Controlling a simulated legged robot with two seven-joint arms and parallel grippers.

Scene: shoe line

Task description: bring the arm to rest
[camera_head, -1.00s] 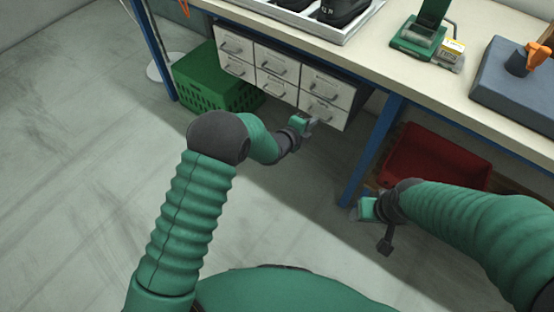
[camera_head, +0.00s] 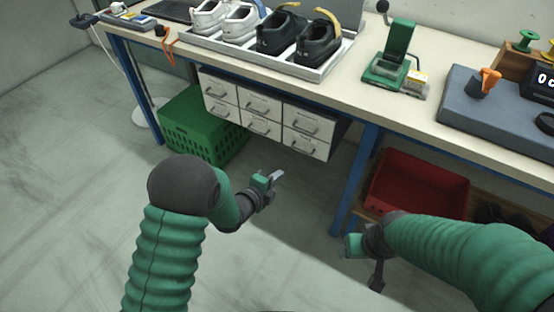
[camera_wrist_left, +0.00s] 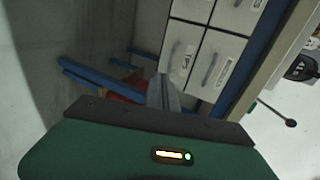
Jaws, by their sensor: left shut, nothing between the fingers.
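My left gripper (camera_head: 277,177) is shut and empty. In the head view it hangs in the air in front of the white drawer unit, below table height. Its closed fingers (camera_wrist_left: 163,92) also show in the left wrist view, with the drawers behind them. My right arm comes in from the right. Its gripper (camera_head: 376,274) hangs low near the table leg, and its fingers are too small and dark to tell open from shut.
The workbench (camera_head: 420,118) carries a shoe tray (camera_head: 255,58), a green press (camera_head: 390,68) and a grey block (camera_head: 480,112). Below are the drawer unit (camera_head: 262,106), a green crate (camera_head: 203,138) and a red bin (camera_head: 420,185). Open floor lies at left.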

